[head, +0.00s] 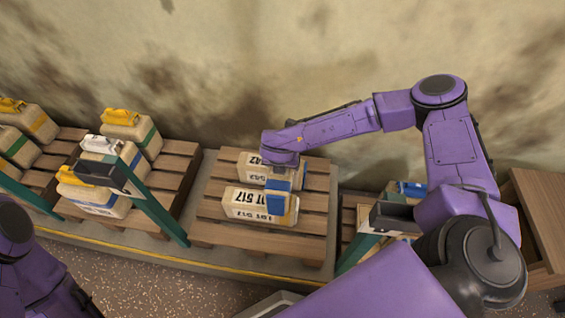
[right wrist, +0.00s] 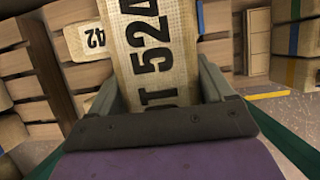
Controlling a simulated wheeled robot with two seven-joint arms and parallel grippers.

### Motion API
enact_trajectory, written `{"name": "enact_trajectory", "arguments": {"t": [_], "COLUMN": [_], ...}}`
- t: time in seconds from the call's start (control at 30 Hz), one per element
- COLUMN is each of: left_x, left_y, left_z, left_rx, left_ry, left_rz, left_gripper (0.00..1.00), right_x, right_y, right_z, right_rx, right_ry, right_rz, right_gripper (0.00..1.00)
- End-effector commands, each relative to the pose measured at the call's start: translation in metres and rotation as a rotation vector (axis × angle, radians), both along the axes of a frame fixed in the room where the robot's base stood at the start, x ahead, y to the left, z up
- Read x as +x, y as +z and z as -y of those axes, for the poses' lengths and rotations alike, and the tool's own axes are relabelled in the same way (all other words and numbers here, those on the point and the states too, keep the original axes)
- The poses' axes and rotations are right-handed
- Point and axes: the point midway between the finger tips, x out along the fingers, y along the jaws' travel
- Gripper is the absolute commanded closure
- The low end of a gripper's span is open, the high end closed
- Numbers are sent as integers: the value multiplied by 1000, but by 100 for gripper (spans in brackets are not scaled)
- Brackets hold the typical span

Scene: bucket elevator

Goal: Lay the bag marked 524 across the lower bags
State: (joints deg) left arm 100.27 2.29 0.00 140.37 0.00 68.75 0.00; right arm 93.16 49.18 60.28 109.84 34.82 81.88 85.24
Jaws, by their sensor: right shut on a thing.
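The bag marked 524 (right wrist: 150,50) is between the fingers of my right gripper (right wrist: 158,88), which is shut on it; its tan cloth and black number fill the middle of the right wrist view. In the head view my right gripper (head: 283,168) is over the middle pallet (head: 258,243), and a blue-and-tan piece (head: 279,186) shows just below it. Two tan bags lie side by side on that pallet: the bag marked 542 (head: 312,180) behind and the bag marked 517 (head: 243,203) in front. I cannot tell whether the held bag touches them. My left gripper is out of view.
Left pallets (head: 176,165) carry several bags with yellow or white tops. Green posts with dark heads (head: 110,175) stand beside the middle pallet on both sides. A wall (head: 220,80) is behind. A wooden crate (head: 540,225) is at the far right.

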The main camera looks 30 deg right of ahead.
Motion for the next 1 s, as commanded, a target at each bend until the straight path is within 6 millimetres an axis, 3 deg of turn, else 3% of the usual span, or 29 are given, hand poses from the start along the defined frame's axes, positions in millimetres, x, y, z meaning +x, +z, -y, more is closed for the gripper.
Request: {"name": "enact_trajectory", "arguments": {"t": [0.87, 0.9, 0.93, 1.0], "left_x": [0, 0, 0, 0], "left_y": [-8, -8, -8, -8], "left_z": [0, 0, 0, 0], "left_rx": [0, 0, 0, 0], "left_ry": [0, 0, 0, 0], "left_rz": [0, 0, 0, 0], "left_gripper": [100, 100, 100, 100], "right_x": [2, 2, 2, 2], "right_y": [-8, -8, -8, -9], "right_z": [-1, -1, -1, 0], "right_rx": [2, 2, 2, 1], "right_ry": [1, 1, 1, 1], "right_rz": [6, 6, 6, 5], "right_gripper": [100, 9, 0, 0]}}
